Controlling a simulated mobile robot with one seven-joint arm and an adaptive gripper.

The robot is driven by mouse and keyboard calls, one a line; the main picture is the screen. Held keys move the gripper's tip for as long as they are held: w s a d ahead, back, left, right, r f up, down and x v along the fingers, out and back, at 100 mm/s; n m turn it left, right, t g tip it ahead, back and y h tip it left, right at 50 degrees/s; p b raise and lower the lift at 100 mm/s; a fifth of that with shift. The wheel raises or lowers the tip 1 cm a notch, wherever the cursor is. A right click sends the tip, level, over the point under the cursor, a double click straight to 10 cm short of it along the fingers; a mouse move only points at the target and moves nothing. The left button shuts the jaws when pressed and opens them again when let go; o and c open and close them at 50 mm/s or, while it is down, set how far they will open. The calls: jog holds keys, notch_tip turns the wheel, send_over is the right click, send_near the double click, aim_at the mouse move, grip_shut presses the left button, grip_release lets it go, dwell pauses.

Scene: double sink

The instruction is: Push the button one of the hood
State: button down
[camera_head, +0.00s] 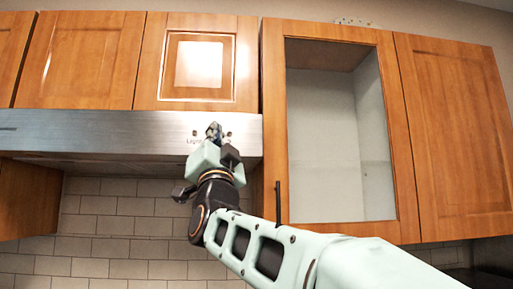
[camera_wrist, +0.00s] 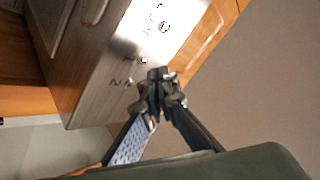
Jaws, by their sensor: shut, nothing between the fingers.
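The hood (camera_head: 90,130) is a brushed steel band under the wooden cabinets at left in the head view. Small dark buttons (camera_head: 195,133) with a printed label sit near its right end; another button (camera_head: 229,134) shows just right of my gripper. My gripper (camera_head: 213,130) is shut and empty, in front of this button area, and hides part of it. In the wrist view the shut fingertips (camera_wrist: 158,85) overlap the steel panel (camera_wrist: 95,90), beside small dark marks. A round button (camera_wrist: 164,27) shows in a bright glare patch. I cannot tell which is button one, or whether the tips touch the panel.
Wooden cabinet doors (camera_head: 85,60) line the wall above the hood. A glass-fronted cabinet (camera_head: 272,120) with a dark vertical handle (camera_head: 278,200) stands right of the hood, close to my arm. Tiled wall (camera_head: 110,225) lies below the hood.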

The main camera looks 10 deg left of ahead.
jog(key=shift+w, duration=0.1)
dwell(0.7)
jog(key=shift+w+a, duration=0.1)
jog(key=shift+w, duration=0.25)
jog(key=shift+w, duration=0.3)
dwell(0.6)
jog(key=shift+s+f, duration=0.1)
jog(key=shift+s+b, duration=0.6)
jog(key=shift+b, duration=0.05)
